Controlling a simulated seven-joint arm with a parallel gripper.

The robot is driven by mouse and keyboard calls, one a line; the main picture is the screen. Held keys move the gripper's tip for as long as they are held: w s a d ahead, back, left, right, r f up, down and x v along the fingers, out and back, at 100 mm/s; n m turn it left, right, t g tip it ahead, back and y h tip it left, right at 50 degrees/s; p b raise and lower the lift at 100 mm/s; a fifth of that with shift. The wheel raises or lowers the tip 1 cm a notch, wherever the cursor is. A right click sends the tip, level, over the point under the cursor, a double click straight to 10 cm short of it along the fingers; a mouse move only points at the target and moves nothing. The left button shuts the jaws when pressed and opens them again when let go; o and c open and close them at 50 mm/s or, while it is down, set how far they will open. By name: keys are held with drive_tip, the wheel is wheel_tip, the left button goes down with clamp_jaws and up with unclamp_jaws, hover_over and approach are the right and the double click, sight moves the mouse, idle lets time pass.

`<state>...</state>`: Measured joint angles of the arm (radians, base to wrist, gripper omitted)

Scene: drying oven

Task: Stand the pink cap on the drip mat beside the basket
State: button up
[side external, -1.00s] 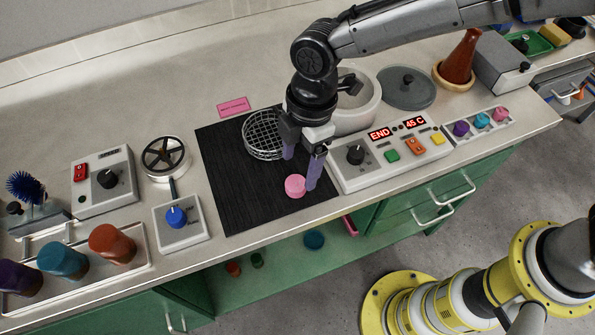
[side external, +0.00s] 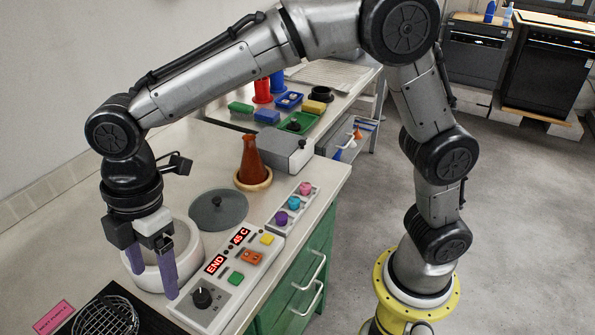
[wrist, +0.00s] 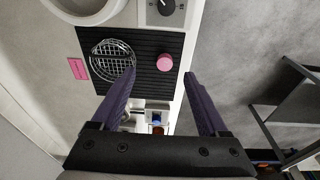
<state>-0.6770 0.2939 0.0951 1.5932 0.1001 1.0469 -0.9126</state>
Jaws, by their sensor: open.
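The pink cap (wrist: 164,62) is on the black ribbed drip mat (wrist: 150,90) in the wrist view, apart from the round wire basket (wrist: 112,57) and to its right. Whether the cap is upright is hard to tell from above. My gripper (wrist: 160,74) is open and empty, with its two purple fingers apart and raised above the mat. In the side external view my gripper (side external: 154,276) is in front of the white round pot, and the basket (side external: 106,318) shows at the bottom edge. The cap on the mat is out of that frame.
A control box (side external: 232,268) with a lit display lies beside the white pot (side external: 190,255). A grey lid (side external: 218,210) and a brown flask (side external: 251,160) stand behind. A small rack (side external: 292,208) holds purple, blue and pink pieces. A pink label (side external: 54,318) lies near the basket.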

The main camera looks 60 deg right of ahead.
drive_tip(key=s+d+r+m+t, duration=0.1)
drive_tip(key=s+d+r+m, duration=0.2)
drive_tip(key=d, duration=0.5)
drive_tip(key=s+d+r+m+t, duration=0.2)
drive_tip(key=s+d+m, duration=0.25)
drive_tip(key=d, duration=0.35)
drive_tip(key=s+d+r+m+t, duration=0.1)
drive_tip(key=s+d+r+m, duration=0.15)
drive_tip(key=d+m, duration=0.4)
drive_tip(key=s+d+f+m+t+h, duration=0.1)
drive_tip(key=s+d+f+m, duration=0.2)
drive_tip(key=s+d, duration=0.4)
drive_tip(key=shift+s+d+m+h, duration=0.2)
drive_tip(key=shift+s+m+h, duration=0.1)
drive_tip(key=shift+s+m, duration=0.1)
drive_tip(key=shift+f, duration=0.1)
